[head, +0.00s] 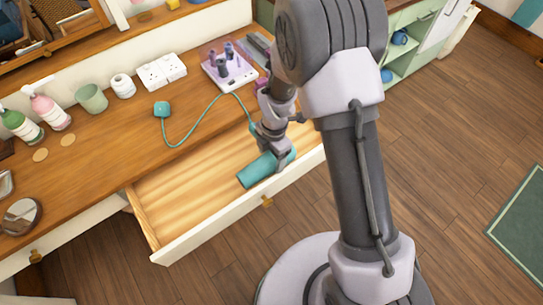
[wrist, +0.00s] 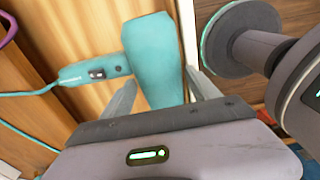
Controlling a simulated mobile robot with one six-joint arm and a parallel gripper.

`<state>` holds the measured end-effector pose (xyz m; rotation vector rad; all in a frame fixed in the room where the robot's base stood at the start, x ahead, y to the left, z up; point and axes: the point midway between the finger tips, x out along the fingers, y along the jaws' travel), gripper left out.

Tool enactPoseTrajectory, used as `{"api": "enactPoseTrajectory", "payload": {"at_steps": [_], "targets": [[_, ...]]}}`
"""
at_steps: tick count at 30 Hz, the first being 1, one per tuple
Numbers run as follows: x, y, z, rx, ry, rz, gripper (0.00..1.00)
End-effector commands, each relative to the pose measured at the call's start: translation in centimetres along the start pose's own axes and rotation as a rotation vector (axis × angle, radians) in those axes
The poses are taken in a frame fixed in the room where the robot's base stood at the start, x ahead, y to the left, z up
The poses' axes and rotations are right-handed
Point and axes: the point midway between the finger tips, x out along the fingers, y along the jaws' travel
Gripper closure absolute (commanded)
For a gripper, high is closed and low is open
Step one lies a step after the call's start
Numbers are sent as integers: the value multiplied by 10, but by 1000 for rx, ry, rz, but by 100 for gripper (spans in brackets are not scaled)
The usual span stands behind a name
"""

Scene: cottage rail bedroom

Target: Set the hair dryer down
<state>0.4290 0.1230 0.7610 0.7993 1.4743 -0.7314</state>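The teal hair dryer (head: 258,170) is at the right part of the open drawer (head: 165,205), close to its front wall. My gripper (head: 277,152) is above it, and its fingers hide part of it. In the wrist view the hair dryer's barrel (wrist: 158,60) lies between the two fingers of my gripper (wrist: 161,85), with the fingertips close against both sides. The handle with its dark switch points left. I cannot tell whether the dryer touches the drawer floor.
The dryer's teal cord runs over the desk top to a teal plug (head: 162,109). The drawer's left part is empty.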

Motion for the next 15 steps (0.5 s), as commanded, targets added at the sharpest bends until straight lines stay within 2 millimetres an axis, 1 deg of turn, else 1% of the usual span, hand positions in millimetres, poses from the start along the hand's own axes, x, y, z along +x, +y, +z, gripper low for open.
{"api": "enactPoseTrajectory", "payload": {"at_steps": [1, 2, 11, 13, 15], "targets": [[11, -8, -2, 0, 6, -19, 14], [11, -8, -2, 0, 6, -19, 12], [12, -8, -2, 0, 6, -19, 12], [4, -8, -3, -1, 6, -19, 12], [-11, -8, -3, 0, 6, -18, 12]]}}
